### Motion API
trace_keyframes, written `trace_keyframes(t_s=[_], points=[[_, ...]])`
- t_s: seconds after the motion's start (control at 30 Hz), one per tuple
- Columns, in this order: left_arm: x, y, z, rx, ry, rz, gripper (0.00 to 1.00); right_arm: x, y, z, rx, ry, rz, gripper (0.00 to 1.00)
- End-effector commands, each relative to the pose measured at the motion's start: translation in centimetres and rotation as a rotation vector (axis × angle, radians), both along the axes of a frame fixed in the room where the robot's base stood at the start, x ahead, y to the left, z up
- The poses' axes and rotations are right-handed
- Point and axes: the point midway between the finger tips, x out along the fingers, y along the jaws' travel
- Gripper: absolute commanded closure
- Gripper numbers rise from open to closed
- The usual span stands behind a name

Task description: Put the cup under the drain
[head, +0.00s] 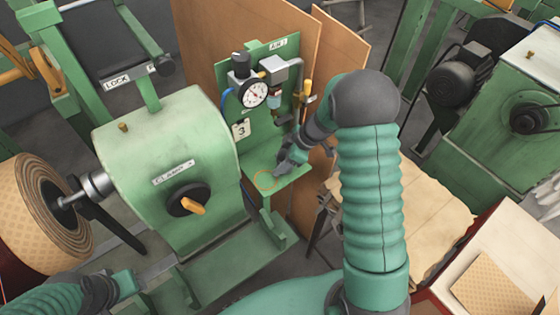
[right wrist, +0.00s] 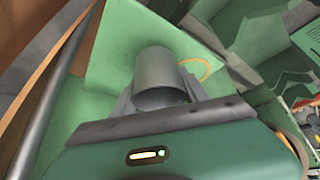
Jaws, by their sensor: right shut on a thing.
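The cup (right wrist: 154,72) is a plain grey cylinder, seen between the fingers of my right gripper (right wrist: 160,98) in the right wrist view. The gripper is shut on it, above or at the green shelf (right wrist: 110,60). In the head view my right gripper (head: 284,166) is at the shelf (head: 290,182), beside an orange ring mark (head: 265,180); the cup is hard to make out there. The air unit with gauge (head: 254,94) and a small bowl (head: 273,103) is on the panel above; its drain outlet is not clear. My left gripper (head: 152,272) is low at the left.
A green housing (head: 165,150) with an orange-handled knob (head: 188,201) stands left of the shelf. A brown board (head: 338,60) rises behind the panel. A patterned roll (head: 35,205) is at the far left, a motor (head: 460,80) at the right.

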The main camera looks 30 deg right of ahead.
Motion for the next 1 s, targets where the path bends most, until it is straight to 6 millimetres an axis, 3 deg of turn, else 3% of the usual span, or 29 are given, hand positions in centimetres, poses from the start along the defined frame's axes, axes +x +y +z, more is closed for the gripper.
trace_keyframes(t_s=[0.13,0.17,0.33,0.73,0.87,1.0], points=[[0.0,-0.1,0.0,0.0,0.0,-0.002,0.6,0.1,-0.5,-0.2,0.001,0.0,-0.003,0.88],[0.0,-0.1,0.0,-0.001,-0.001,-0.002,0.6,0.0,-0.4,-0.2,0.0,0.0,-0.003,0.47],[0.0,-0.1,0.0,-0.001,-0.001,-0.002,0.6,0.0,-0.1,0.0,-0.008,0.0,-0.004,0.26],[0.0,0.0,0.1,0.0,-0.001,-0.001,0.6,-0.1,-0.2,0.4,-0.005,-0.001,-0.003,0.26],[0.0,0.0,0.4,0.0,0.0,-0.001,0.6,-0.7,-1.0,2.3,-0.006,-0.004,-0.003,0.26],[0.0,0.0,0.9,0.0,0.0,-0.002,0.6,-1.9,-2.3,5.6,-0.006,-0.005,-0.003,0.26]])
